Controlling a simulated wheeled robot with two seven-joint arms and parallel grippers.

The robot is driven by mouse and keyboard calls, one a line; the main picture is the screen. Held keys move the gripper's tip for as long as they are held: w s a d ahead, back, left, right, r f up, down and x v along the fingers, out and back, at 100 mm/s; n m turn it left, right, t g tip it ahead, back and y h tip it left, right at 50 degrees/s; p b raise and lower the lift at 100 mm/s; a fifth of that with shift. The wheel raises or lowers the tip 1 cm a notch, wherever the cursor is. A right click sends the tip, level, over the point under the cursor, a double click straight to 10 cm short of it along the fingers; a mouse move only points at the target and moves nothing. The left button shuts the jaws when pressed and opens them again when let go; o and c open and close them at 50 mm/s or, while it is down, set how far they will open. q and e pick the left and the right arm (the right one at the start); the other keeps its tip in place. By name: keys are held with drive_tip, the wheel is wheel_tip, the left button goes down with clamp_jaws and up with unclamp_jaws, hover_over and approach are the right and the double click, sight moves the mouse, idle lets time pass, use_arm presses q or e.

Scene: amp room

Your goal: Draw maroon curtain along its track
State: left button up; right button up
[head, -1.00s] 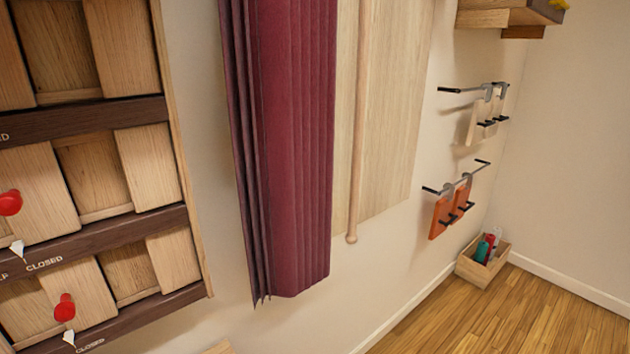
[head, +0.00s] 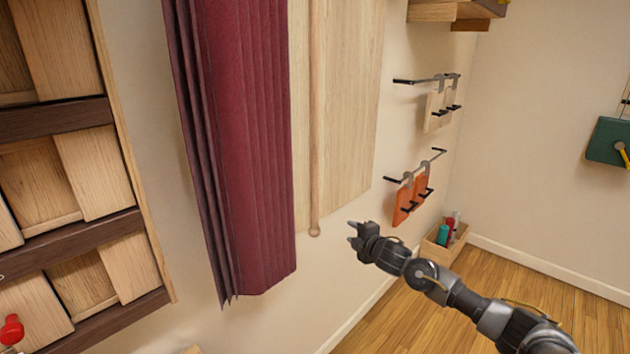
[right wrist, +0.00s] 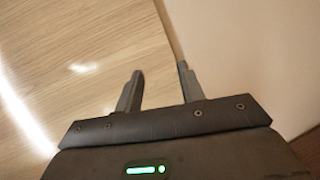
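The maroon curtain (head: 245,150) hangs in folds, bunched at the left side of a pale wooden panel (head: 350,110) on the wall. A wooden rod (head: 314,130) with a rounded end hangs upright just right of the curtain. The track is out of view above. My right gripper (head: 353,236) is to the right of the rod's lower end, apart from it in the picture. Its two fingers stand apart and empty in the right wrist view (right wrist: 158,85), with pale wood and wall beyond. My left gripper is not in view.
A wooden cabinet with sliding panels (head: 90,175) and a red knob (head: 11,330) is at left. Wall racks (head: 425,80) hold hanging tags (head: 404,204). A small box (head: 436,248) stands on the floor at the back. Floor at right is clear.

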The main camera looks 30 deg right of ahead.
drive_tip(key=s+a+r+n+t+y, duration=0.1)
drive_tip(key=a+r+n, duration=0.25)
drive_tip(key=r, duration=0.65)
drive_tip(key=n+t+y, duration=0.2)
drive_tip(key=n+y, duration=0.1)
drive_tip(key=n, duration=1.5)
approach(317, 181)
drive_tip(key=w, duration=0.1)
drive_tip(key=w+p, duration=0.1)
drive_tip(key=w, duration=0.2)
drive_tip(key=w+a+p, duration=0.1)
drive_tip(key=w, duration=0.1)
drive_tip(key=w+p, duration=0.1)
drive_tip(key=w, duration=0.2)
drive_tip(key=shift+w+a+r, duration=0.15)
drive_tip(key=shift+w+a, duration=0.05)
drive_tip(key=shift+w, duration=0.15)
drive_tip(key=shift+w+a, duration=0.1)
drive_tip(key=shift+w, duration=0.55)
drive_tip(key=shift+c, duration=0.3)
clamp_jaws()
